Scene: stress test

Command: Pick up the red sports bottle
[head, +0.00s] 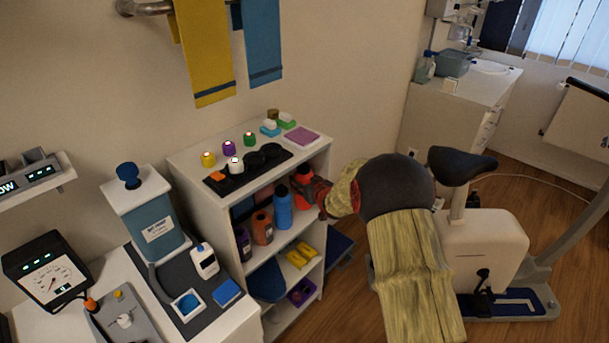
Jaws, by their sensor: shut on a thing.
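The red sports bottle (303,178) stands upright at the right end of the upper open shelf (283,236) of the white shelf unit, in the head view. My gripper (312,190) reaches in from the right and is shut on the bottle. The fingers cover part of its right side. I cannot tell whether the bottle's base touches the shelf. A blue bottle (283,207) stands just left of it, then an orange-brown bottle (262,228) and a purple bottle (243,243).
Several capped sensors or jars (250,139) stand on the unit's top (190,152). Yellow dumbbells (300,255) lie on the lower shelf. An exercise bike (485,240) stands at the right. A desk (225,325) with a white bottle (204,260) is at the left front.

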